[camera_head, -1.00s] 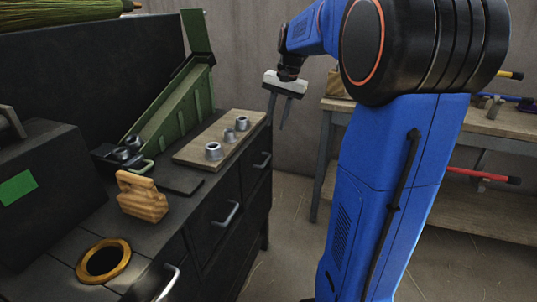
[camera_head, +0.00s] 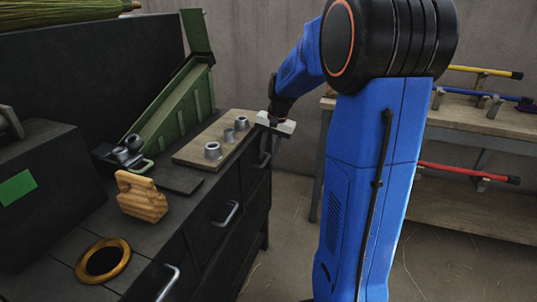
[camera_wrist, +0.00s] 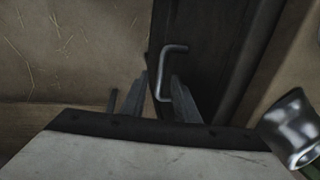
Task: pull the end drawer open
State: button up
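The end drawer (camera_head: 254,184) is the far one in the black cabinet's front and looks closed. Its metal bar handle (camera_head: 264,161) is partly hidden by my gripper in the head view. The handle (camera_wrist: 164,72) shows clearly in the wrist view, a bent grey bar on the dark front. My gripper (camera_head: 269,142) is at the cabinet's far corner, pointing down at this handle. In the wrist view my gripper (camera_wrist: 159,80) has its two fingers apart, with the handle's lower part between them in the picture. I cannot tell whether they touch it.
Other handles (camera_head: 227,213) stick out along the cabinet front. On the cabinet top are a board with several metal collars (camera_head: 205,152), a wooden block (camera_head: 141,198), a gold ring (camera_head: 103,260) and a green stand (camera_head: 180,105). A workbench (camera_head: 462,122) stands at the right.

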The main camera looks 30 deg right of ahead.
grip_shut()
jog(key=s+d, duration=1.2)
jog(key=s, duration=0.3)
jog(key=shift+s, duration=0.2)
grip_release()
